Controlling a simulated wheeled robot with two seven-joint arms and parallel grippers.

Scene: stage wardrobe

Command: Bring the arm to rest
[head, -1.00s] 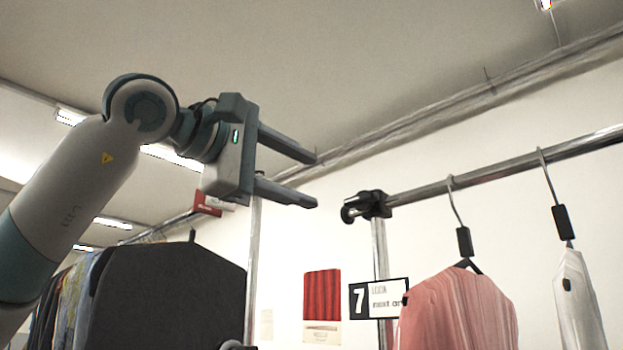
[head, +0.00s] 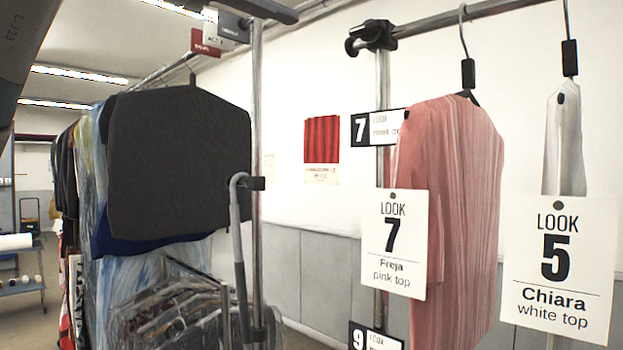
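Part of my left arm (head: 38,45) shows at the upper left. My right gripper is not in view.
A dark grey garment (head: 180,160) hangs on the left rack. A pink top (head: 455,190) with a LOOK 7 tag (head: 394,243) and a white top (head: 567,135) with a LOOK 5 tag (head: 558,268) hang from the right rail (head: 440,20).

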